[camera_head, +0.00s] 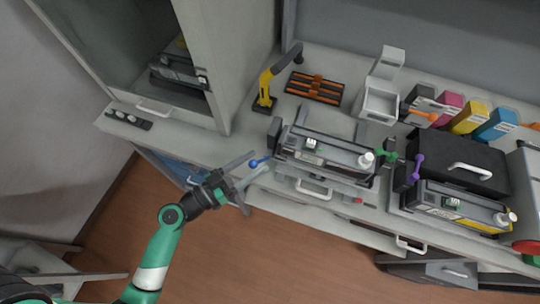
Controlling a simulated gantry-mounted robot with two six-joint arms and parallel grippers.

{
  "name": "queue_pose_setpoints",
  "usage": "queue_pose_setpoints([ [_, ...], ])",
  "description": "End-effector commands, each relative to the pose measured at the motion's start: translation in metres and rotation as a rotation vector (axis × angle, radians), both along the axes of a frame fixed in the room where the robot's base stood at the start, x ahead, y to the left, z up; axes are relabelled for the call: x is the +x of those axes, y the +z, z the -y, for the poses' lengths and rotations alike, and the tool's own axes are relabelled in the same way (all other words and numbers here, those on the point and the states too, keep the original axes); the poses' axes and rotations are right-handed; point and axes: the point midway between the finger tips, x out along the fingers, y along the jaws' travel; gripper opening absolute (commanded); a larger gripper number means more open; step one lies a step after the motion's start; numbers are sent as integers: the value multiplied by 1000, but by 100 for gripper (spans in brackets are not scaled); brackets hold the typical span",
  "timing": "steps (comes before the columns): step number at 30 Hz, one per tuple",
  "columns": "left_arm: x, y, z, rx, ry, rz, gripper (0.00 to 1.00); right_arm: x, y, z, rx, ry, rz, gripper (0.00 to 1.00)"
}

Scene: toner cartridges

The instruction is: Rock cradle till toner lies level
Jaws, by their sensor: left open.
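A dark grey toner cartridge with a white cap (325,153) lies in a cradle with end posts near the front of the bench. A blue ball-ended handle (257,163) sticks out at the cradle's left end. My left gripper (245,175) is open, with its fingers on either side of the blue handle and apart from it as far as I can see. A second cartridge (455,207) rests in another cradle to the right, with a purple handle (417,168) at its left end. My right gripper is not in view. The toner inside the cartridges cannot be seen.
A yellow and black clamp-like stand (266,88) and an orange and black tray (315,87) stand behind the cradle. Coloured boxes (468,118) and a black case (457,162) stand at the right. A tall cabinet (225,60) rises at the left. The floor in front is clear.

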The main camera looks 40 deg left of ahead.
Motion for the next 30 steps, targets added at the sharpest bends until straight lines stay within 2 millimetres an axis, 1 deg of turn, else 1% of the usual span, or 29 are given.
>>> queue_pose_setpoints([
  [9,1,-1,-1,-1,5,-1,61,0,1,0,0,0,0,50],
  [11,1,-1,-1,-1,5,-1,52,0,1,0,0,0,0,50],
  [12,1,-1,-1,-1,5,-1,45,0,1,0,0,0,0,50],
  [17,1,-1,-1,-1,5,-1,16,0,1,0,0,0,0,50],
  [18,1,0,-1,-1,5,-1,9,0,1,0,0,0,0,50],
  [20,1,0,-1,-1,5,-1,0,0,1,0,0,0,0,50],
  [30,1,0,-1,-1,5,-1,0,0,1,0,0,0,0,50],
])
